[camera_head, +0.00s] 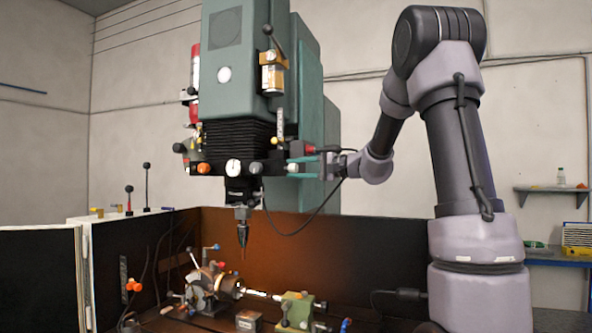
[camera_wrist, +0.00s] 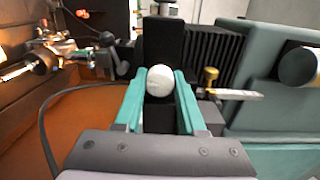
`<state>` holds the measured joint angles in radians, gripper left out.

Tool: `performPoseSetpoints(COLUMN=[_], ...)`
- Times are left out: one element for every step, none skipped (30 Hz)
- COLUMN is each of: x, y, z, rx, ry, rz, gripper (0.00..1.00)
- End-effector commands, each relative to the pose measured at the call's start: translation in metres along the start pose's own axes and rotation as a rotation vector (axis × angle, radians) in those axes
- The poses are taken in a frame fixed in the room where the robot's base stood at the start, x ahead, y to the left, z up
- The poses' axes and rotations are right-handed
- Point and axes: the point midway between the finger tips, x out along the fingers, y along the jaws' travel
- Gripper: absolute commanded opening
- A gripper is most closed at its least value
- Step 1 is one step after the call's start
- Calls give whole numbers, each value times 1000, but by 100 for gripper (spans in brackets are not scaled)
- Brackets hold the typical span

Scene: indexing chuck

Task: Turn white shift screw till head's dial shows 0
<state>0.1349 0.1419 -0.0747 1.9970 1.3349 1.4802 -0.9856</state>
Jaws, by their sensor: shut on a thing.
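The white shift screw (camera_wrist: 160,81) shows as a round white knob between my fingertips in the wrist view. My gripper (camera_wrist: 162,92) is shut on it, with one teal finger on each side. In the head view my gripper (camera_head: 292,166) reaches in from the right to the lower right side of the green machine head (camera_head: 238,60).
Below the head, a pointed tool (camera_head: 243,232) hangs over the indexing chuck (camera_head: 207,288) on the machine table. An orange knob (camera_head: 204,168) and other small knobs sit near the dial. A black cable (camera_wrist: 45,125) loops beside my gripper. Black bellows (camera_wrist: 205,58) stand close behind the screw.

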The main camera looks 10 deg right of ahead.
Motion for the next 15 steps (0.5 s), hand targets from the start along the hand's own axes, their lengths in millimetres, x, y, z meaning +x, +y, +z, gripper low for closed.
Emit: performPoseSetpoints(x=[0,0,0,0,0,0,0,0,0,0,0,0,0,0,0], y=[3,3,3,3,3,3,3,3,3,3,4,4,4,4,4], z=[0,0,0,0,0,0,0,0,0,0,0,0,0,0,0], rx=[-26,-44,-67,-81,-96,-112,-124,-135,-146,-155,-162,-169,-174,-178,-183], ry=[0,1,1,2,2,2,3,3,3,3,3,3,4,4,4], rz=[6,6,7,7,7,7,7,8,8,8,8,8,8,8,8], gripper=[0,0,0,0,0,0,0,0,0,0,0,0,0,0,0])
